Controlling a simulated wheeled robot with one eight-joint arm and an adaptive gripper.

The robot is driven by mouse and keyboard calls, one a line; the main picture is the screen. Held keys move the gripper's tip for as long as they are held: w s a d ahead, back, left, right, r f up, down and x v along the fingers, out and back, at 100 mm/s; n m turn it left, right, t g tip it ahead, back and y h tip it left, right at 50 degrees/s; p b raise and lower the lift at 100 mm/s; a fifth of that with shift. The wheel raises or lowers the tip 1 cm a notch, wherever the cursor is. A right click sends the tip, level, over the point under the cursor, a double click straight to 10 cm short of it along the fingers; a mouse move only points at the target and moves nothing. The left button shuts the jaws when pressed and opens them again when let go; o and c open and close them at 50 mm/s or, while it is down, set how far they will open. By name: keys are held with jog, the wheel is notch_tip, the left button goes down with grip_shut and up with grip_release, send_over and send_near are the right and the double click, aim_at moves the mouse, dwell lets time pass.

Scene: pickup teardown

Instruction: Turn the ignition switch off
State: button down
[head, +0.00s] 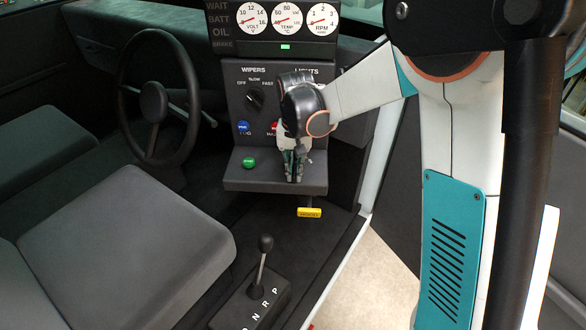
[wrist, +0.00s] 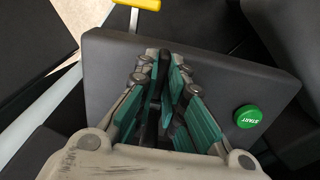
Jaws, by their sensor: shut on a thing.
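My gripper (head: 294,176) is at the lower part of the dark dashboard console (head: 235,186), right of the green START button (head: 249,162). In the wrist view my gripper (wrist: 164,58) has its teal-padded fingers brought together at the console face, shut on the ignition switch. The fingers hide the switch almost wholly, so its turned position cannot be read. The green START button (wrist: 248,116) stands right of the fingers in the wrist view, apart from them.
A wipers knob (head: 255,96) and a blue button (head: 243,127) sit above on the console. A yellow handle (head: 309,212) hangs below it. A gear lever (head: 263,262), steering wheel (head: 153,105) and grey seat (head: 130,245) are nearby. One green lamp (head: 285,46) is lit under the gauges.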

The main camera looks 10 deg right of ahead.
aim_at(295, 171)
dwell(0.6)
jog(key=c, duration=1.7)
grip_release()
jog(key=shift+d, duration=0.1)
jog(key=shift+r, duration=0.15)
notch_tip(295, 171, up, 12)
jog(key=shift+f, duration=0.1)
